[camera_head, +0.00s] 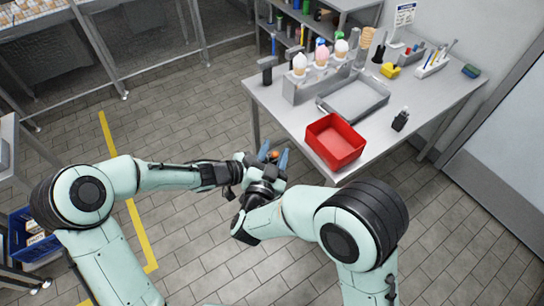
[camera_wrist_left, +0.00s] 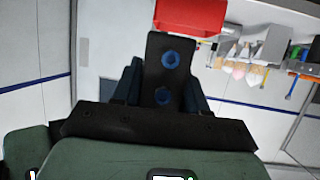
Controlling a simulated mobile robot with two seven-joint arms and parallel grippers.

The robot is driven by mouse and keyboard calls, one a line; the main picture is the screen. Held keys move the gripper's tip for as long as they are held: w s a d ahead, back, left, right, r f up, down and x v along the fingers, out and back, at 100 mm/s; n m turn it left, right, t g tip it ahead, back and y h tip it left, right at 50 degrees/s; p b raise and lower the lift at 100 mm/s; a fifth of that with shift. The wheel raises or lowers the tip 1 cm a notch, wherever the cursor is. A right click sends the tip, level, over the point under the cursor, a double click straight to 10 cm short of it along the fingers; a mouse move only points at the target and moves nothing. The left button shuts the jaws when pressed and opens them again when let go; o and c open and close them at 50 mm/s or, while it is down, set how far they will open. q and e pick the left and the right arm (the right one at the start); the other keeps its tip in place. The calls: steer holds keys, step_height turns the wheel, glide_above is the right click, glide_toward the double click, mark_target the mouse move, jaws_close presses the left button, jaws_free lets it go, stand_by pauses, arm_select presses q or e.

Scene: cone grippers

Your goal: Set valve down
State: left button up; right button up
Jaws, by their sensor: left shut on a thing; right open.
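My right gripper (camera_head: 273,151) is open, its two blue fingers spread, over the floor just off the table's near corner. A small orange-brown thing (camera_head: 273,155) shows between those fingers; I cannot tell whether it is the valve. My left gripper (camera_head: 246,166) is right beside the right one, and its fingertips are largely hidden in the head view. In the left wrist view, a black piece with two blue round spots (camera_wrist_left: 165,75) stands between dark blue fingers. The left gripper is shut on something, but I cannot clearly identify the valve.
The light table (camera_head: 420,115) stands ahead to the right. A red bin (camera_head: 335,141) sits near its front edge, beside a grey tray (camera_head: 355,101) and a holder with ice-cream cones (camera_head: 320,57). A small black bottle (camera_head: 401,119) stands right of the bin. Some tabletop there is bare.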

jaws_close()
arm_select(q)
steer(key=o, duration=1.2)
